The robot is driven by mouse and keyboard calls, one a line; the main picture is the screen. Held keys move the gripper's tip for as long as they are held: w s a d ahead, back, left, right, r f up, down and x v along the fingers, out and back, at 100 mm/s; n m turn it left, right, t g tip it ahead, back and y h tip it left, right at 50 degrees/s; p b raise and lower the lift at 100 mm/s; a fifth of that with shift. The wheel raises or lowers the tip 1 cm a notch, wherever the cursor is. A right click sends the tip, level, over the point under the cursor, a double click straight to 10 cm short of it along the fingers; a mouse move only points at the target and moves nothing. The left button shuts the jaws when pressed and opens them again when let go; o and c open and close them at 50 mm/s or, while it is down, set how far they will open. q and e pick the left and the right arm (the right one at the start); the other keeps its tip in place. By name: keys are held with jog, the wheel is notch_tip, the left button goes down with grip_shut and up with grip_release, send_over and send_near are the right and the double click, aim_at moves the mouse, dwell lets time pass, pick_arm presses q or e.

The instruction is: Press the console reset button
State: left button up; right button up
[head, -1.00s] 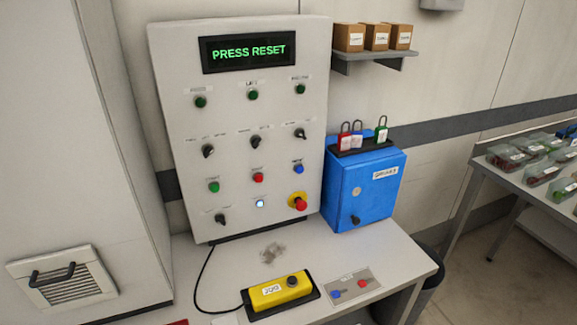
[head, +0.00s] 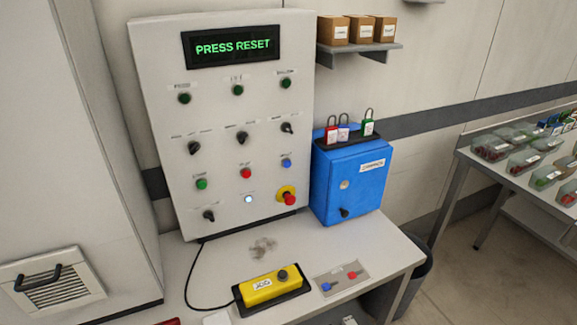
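The console (head: 219,120) is an upright light-grey panel at the back of a table. Its display (head: 234,47) reads PRESS RESET in green. In the lower rows are a green button (head: 201,184), a red button (head: 246,173), a blue button (head: 286,163) and a small lit white button or lamp (head: 248,199). Their labels are too blurred to read, so I cannot tell for sure which one is reset. A red mushroom button (head: 289,198) on a yellow ring is at lower right. Neither of my grippers is in view.
A yellow JOG box (head: 262,288) with a cable lies on the table (head: 360,255) before the console. A small plate (head: 341,277) with blue and red knobs lies beside it. A blue box (head: 345,185) with padlocks stands right of the console. The space before the buttons is clear.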

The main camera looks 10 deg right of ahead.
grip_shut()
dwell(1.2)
